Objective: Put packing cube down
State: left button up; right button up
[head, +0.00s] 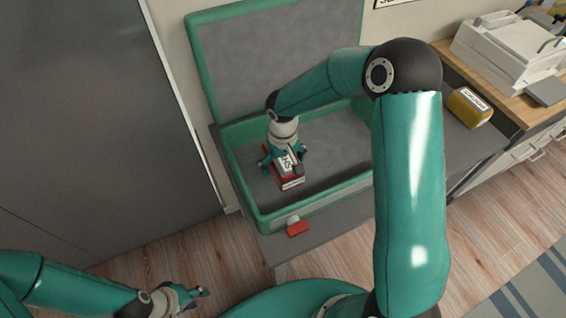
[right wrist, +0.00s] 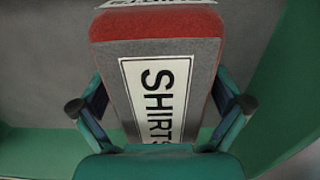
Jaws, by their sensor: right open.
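The packing cube, red with a grey top and a white SHIRTS label, lies in the left part of the open green suitcase (head: 262,222); its red front shows in the head view (head: 293,184). It fills the middle of the right wrist view (right wrist: 112,75). My right gripper (head: 284,160) is over the cube and open, with one finger on each side of it. In the right wrist view the fingertips (right wrist: 160,105) stand a little apart from the cube's sides. My left gripper (head: 204,293) is low at the bottom left, away from the suitcase; its opening is unclear.
A small red item (head: 298,229) lies on the grey bench (head: 335,222) before the suitcase. A yellow labelled cube (head: 470,108) sits on the right, below a white printer (head: 510,48). The suitcase's right part looks empty where my right arm does not hide it.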

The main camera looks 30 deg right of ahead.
notch_tip(320, 180, up, 12)
jog(key=shift+r, duration=0.1)
dwell(0.6)
dwell(0.4)
